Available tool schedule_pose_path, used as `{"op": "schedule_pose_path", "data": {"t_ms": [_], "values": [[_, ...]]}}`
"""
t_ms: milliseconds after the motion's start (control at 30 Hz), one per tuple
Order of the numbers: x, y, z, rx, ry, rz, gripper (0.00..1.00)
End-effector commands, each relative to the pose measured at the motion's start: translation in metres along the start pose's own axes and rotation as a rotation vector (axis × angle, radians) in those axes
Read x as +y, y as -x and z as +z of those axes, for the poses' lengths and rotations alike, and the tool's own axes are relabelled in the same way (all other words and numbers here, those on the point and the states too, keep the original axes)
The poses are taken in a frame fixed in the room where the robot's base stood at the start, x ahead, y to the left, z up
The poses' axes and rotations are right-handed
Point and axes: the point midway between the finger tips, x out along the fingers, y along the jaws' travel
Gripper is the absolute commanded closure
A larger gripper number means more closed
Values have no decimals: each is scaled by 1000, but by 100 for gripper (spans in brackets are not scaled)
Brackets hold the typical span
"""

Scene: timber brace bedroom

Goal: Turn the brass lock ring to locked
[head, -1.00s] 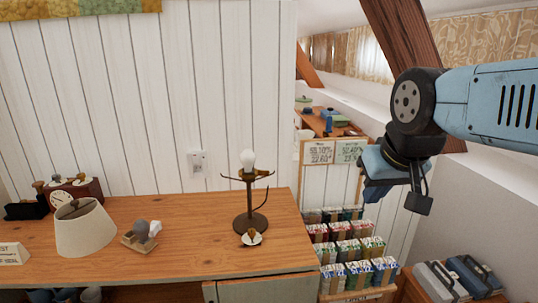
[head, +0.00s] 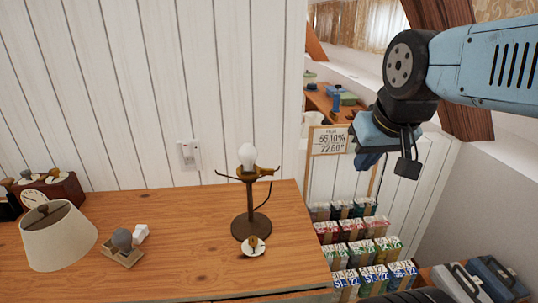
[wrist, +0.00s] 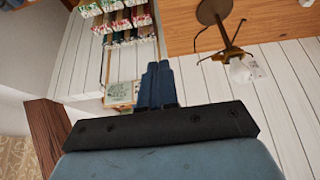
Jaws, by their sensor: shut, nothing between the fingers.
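A dark bronze lamp (head: 250,205) without a shade stands upright near the right end of the wooden counter, with a white bulb (head: 247,155) on top. A brass-coloured collar (head: 265,171), seemingly the lock ring, sits just below the bulb among thin curved arms. Its setting cannot be made out. My gripper (head: 368,160) is shut and empty, right of the lamp and well apart from it. In the wrist view its closed fingers (wrist: 160,84) point away from the camera, and the lamp (wrist: 213,12) shows upside down at upper right.
On the counter (head: 180,265) are a cream lampshade (head: 58,240), a grey bulb on a wooden block (head: 122,250) and a small white disc with a brass piece (head: 252,246) before the lamp base. A rack of boxes (head: 360,245) stands right of the counter. A slanted timber is behind my arm.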

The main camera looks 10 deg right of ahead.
Motion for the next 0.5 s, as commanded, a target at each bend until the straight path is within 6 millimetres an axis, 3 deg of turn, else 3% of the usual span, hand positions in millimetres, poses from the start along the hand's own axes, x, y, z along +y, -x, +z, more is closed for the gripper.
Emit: {"op": "schedule_pose_path", "data": {"t_ms": [267, 500], "values": [[-2, 0, -12, -31, -12, -8, 100], [-15, -5, -61, -156, -65, -34, 100]]}}
